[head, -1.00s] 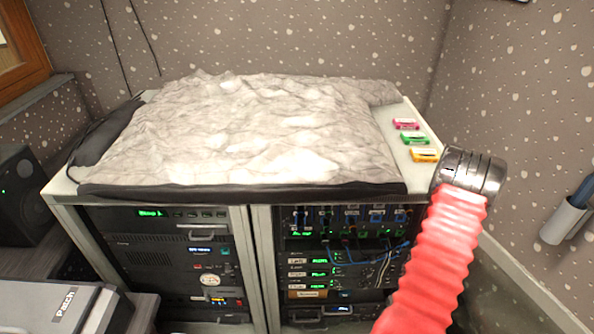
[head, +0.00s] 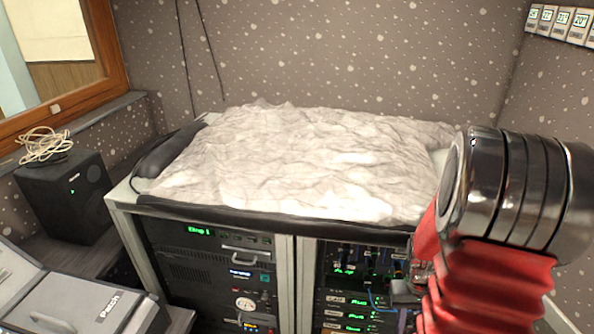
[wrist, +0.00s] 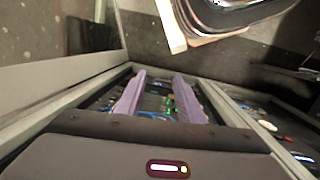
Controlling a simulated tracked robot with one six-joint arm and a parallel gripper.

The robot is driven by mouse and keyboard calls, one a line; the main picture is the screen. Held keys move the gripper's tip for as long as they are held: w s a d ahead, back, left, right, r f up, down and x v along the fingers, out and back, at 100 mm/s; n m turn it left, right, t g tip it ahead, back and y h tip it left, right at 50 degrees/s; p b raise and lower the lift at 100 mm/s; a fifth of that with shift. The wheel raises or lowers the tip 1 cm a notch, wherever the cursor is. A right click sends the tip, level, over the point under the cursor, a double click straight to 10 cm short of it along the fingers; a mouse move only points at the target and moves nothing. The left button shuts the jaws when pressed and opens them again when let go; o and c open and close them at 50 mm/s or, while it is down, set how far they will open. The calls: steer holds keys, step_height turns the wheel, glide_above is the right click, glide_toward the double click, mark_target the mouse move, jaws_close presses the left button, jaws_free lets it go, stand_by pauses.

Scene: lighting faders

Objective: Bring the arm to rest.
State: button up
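My arm, with a ribbed red sleeve (head: 490,285) and a shiny ringed metal joint (head: 520,190), is raised at the right of the head view. It covers the right end of the cabinet top. My gripper (wrist: 159,80) shows in the wrist view as two purple fingers standing apart. Nothing is held between them; rack panels and blue cables show in the gap behind. I cannot clearly make out the gripper in the head view.
A two-bay rack cabinet (head: 284,270) bears a crumpled grey-white cover (head: 300,160). A black speaker (head: 66,195) with a coiled cable (head: 45,145) stands left. A grey Patch box (head: 85,300) is at lower left. Labelled boxes (head: 560,22) sit at upper right.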

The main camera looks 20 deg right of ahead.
steer(key=w+a+r+n+t, duration=0.1)
steer(key=a+r+n+t, duration=0.4)
steer(key=a+r, duration=2.1)
steer(key=shift+w+a+r+t, duration=0.2)
steer(key=shift+a+r+t, duration=0.2)
steer(key=shift+a+t, duration=0.75)
steer(key=shift+c, duration=1.2)
